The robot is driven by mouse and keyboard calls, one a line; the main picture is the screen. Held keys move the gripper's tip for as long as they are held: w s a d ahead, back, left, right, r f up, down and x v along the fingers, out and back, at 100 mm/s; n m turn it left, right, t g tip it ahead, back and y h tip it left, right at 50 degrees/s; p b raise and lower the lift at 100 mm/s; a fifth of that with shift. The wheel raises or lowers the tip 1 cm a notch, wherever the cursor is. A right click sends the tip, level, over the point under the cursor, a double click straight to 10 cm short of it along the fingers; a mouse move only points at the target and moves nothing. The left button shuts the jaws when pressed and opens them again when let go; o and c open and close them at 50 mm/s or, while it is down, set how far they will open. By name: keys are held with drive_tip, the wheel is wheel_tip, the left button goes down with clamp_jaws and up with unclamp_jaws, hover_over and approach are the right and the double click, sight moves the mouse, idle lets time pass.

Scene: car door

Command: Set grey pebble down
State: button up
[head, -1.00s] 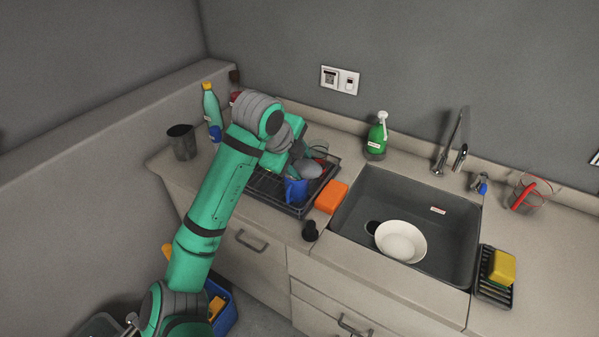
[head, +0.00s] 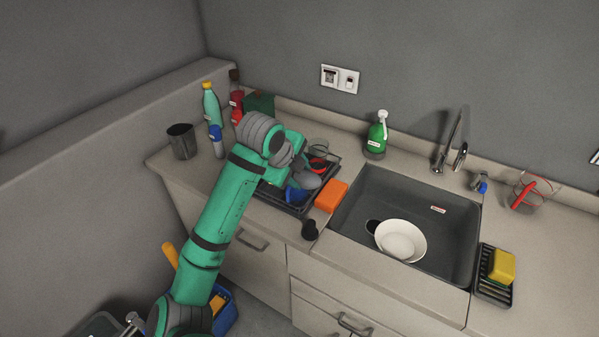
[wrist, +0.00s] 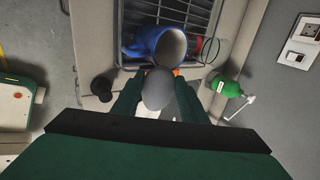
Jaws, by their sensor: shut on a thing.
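The grey pebble (wrist: 158,88) is held between the fingers of my gripper (wrist: 159,97), which is shut on it in the wrist view. In the head view the pebble (head: 307,181) shows beside my gripper (head: 297,174), over the dark dish rack (head: 288,207). A blue mug (wrist: 146,42) is just beyond the pebble in the wrist view, its open mouth facing the camera. In the head view the mug (head: 295,195) is partly hidden. I cannot tell whether the pebble touches it.
An orange block (head: 331,195) lies between the rack and the sink (head: 450,220), which holds a white bowl (head: 401,239). A glass (head: 318,148) stands behind the rack. A green soap bottle (head: 377,137) is behind the sink. Bottles (head: 212,108) and a dark cup (head: 182,142) stand left.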

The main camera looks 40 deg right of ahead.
drive_tip(key=o, duration=1.3)
drive_tip(key=shift+r, duration=0.2)
drive_tip(key=v, duration=1.2)
drive_tip(key=shift+a+r, duration=0.1)
drive_tip(key=shift+r, duration=0.25)
drive_tip(key=shift+w, duration=0.1)
